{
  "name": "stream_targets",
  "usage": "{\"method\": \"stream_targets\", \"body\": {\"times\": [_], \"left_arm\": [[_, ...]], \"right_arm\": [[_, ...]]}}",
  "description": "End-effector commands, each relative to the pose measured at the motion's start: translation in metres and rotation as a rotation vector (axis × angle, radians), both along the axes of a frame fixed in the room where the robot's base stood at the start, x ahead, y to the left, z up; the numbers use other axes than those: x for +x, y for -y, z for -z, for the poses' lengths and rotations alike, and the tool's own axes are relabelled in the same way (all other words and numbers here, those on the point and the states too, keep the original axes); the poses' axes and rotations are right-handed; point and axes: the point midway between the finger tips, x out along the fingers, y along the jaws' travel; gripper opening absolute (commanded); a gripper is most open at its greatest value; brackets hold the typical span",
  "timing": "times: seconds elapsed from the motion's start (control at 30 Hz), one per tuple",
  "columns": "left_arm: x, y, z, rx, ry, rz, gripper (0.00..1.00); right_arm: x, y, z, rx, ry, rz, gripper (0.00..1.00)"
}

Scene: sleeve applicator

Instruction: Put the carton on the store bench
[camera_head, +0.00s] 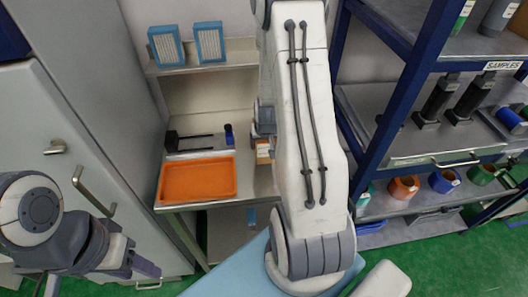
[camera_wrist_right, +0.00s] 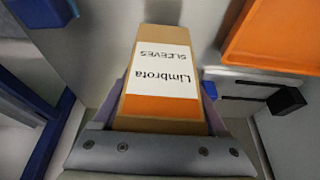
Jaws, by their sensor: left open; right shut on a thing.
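The carton is brown with a white label reading "Limbrota SLEEVES" and an orange band. It fills the middle of the right wrist view (camera_wrist_right: 160,85), and a small part of it shows in the head view (camera_head: 263,152). My right gripper (camera_wrist_right: 165,110) is shut on the carton, with a finger on each side. In the head view my right arm hides most of this gripper. The bench (camera_head: 262,186) lies below the carton; I cannot tell whether they touch. My left gripper (camera_head: 138,264) is open and empty at lower left, apart from the bench.
An orange tray (camera_head: 198,180) sits on the bench left of the carton, with a dark forked stand (camera_head: 188,142) and a small blue-black item (camera_head: 229,134) behind it. Blue-framed shelving (camera_head: 405,95) stands close on the right. A grey cabinet (camera_head: 75,140) stands left.

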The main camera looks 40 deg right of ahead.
Motion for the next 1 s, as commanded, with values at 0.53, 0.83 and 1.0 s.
{"method": "stream_targets", "body": {"times": [0.53,0.83,1.0], "left_arm": [[0.000,0.000,-0.012,0.000,0.000,0.003,0.50],[0.000,0.000,-0.008,0.001,-0.001,0.002,0.50],[0.000,0.000,-0.008,0.001,-0.001,0.002,0.50]], "right_arm": [[0.001,0.000,0.040,-0.002,0.002,0.002,0.00],[0.000,0.000,0.045,-0.001,0.001,0.002,0.82],[0.000,0.000,0.044,0.000,0.000,0.002,1.00]]}}
